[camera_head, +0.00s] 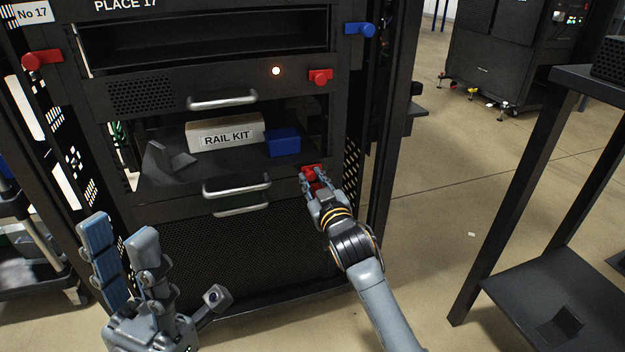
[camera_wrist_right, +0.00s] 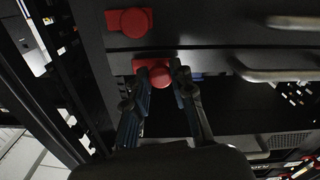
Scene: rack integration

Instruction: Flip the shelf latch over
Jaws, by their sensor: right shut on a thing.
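The shelf latch (camera_head: 311,170) is a red knob-and-plate latch at the right end of the shelf front, and it also shows in the right wrist view (camera_wrist_right: 158,74). My right gripper (camera_head: 316,183) is shut on this latch, with one finger on each side of its knob. The fingers partly hide the latch in the head view. The shelf (camera_head: 158,184) carries a white RAIL KIT box (camera_head: 225,134) and a blue box (camera_head: 284,142). My left gripper (camera_head: 120,240) is open and empty at the lower left, in front of the rack and apart from it.
A red latch (camera_head: 42,60) and a blue latch (camera_head: 360,29) flank the upper slot. Silver handles (camera_head: 237,186) stick out left of my right gripper. A dark table (camera_head: 545,285) stands right.

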